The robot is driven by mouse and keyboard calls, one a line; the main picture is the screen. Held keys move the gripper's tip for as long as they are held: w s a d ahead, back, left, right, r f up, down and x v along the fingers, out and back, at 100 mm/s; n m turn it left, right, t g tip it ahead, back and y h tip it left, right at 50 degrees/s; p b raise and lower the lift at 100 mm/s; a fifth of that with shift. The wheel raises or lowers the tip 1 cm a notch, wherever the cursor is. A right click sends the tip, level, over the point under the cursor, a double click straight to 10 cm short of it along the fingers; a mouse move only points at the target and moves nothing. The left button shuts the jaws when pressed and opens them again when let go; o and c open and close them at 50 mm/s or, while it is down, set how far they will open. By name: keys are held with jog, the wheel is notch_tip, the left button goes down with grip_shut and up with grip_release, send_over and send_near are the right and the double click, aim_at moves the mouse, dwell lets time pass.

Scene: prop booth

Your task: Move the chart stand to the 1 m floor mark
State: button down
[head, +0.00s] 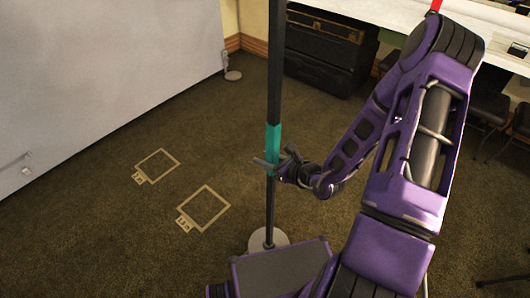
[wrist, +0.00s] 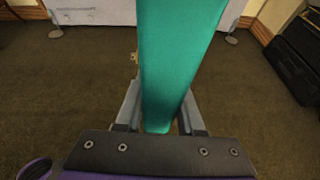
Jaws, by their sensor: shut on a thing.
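The chart stand is a dark upright pole (head: 274,60) with a teal grip section, on a pale round base (head: 262,238). My body partly hides the base, and I cannot tell whether it touches the floor. My gripper (head: 273,166) is shut on the teal section; in the wrist view this section (wrist: 178,60) rises between the fingers (wrist: 160,112). Two square outlines lie on the carpet left of the stand. The farther outline (head: 157,151) has a tag that seems to read 2 m.
A large pale panel (head: 100,70) stands at left on footed supports (head: 232,74). Black cases (head: 325,45) sit under a white table (head: 390,12) at the back, with dark chairs (head: 490,105) at right. The carpet between the stand and the outlines is clear.

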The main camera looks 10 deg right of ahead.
notch_tip(320, 180, down, 14)
jog(key=a+n+y+b, duration=0.1)
jog(key=b, duration=0.3)
jog(key=shift+a+r+g, duration=0.15)
jog(key=shift+a+g, duration=0.1)
jog(key=shift+g, duration=0.05)
jog(key=shift+f+b, duration=0.45)
jog(key=shift+f, duration=0.3)
dwell(0.9)
jog(key=shift+f+b, duration=0.3)
jog(key=shift+f, duration=1.4)
dwell(1.3)
jog(key=shift+c, duration=2.2)
grip_release()
jog(key=p+v, duration=0.2)
jog(key=v, duration=1.5)
jog(key=shift+s, duration=0.25)
jog(key=shift+d, duration=0.1)
